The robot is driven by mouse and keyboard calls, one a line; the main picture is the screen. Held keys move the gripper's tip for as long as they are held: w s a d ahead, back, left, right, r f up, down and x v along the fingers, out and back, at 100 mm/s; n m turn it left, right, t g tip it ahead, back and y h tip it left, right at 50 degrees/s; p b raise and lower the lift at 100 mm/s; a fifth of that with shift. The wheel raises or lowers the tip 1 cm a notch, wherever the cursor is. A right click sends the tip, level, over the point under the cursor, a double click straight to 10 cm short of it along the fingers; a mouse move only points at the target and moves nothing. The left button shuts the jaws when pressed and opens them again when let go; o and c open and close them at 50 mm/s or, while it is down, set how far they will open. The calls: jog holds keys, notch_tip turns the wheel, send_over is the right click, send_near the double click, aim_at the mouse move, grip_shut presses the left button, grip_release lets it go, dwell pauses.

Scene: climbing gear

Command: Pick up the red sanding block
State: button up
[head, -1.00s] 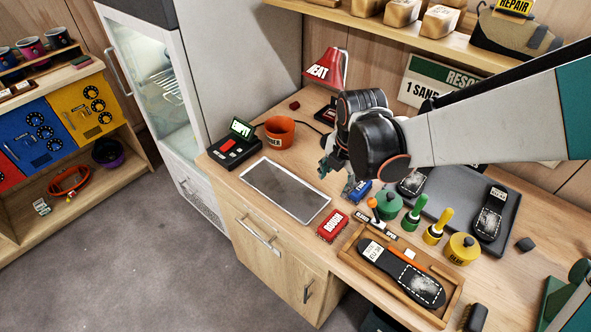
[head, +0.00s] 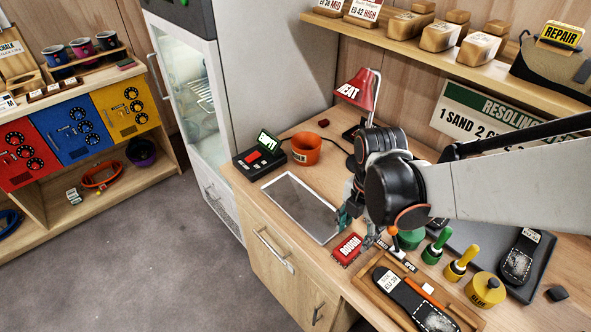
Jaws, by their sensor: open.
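The red sanding block (head: 347,249), with "ROUGH" printed in white on its top, lies on the wooden workbench (head: 292,280) between the grey slab and the wooden tray. My gripper (head: 358,230) is open, just behind and slightly right of the block in the head view. Its fingers point down, and I see nothing between them. The exact height above the bench is hard to tell. The arm hides part of the bench behind the gripper.
A wooden tray (head: 362,287) with a shoe sole is right in front. Green (head: 436,247) and yellow (head: 461,264) handled tools and a yellow pot (head: 485,290) stand to the right. A grey slab (head: 301,208) and an orange cup (head: 306,149) are on the left.

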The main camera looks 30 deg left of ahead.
aim_at(350, 246)
jog(key=shift+a+f+b, duration=0.15)
jog(key=shift+f+b, duration=1.05)
jog(key=shift+f, duration=0.75)
jog(key=shift+a+f+b, duration=0.15)
jog(key=shift+f+b, duration=1.05)
jog(key=shift+f, duration=0.75)
jog(key=shift+s+r, duration=0.1)
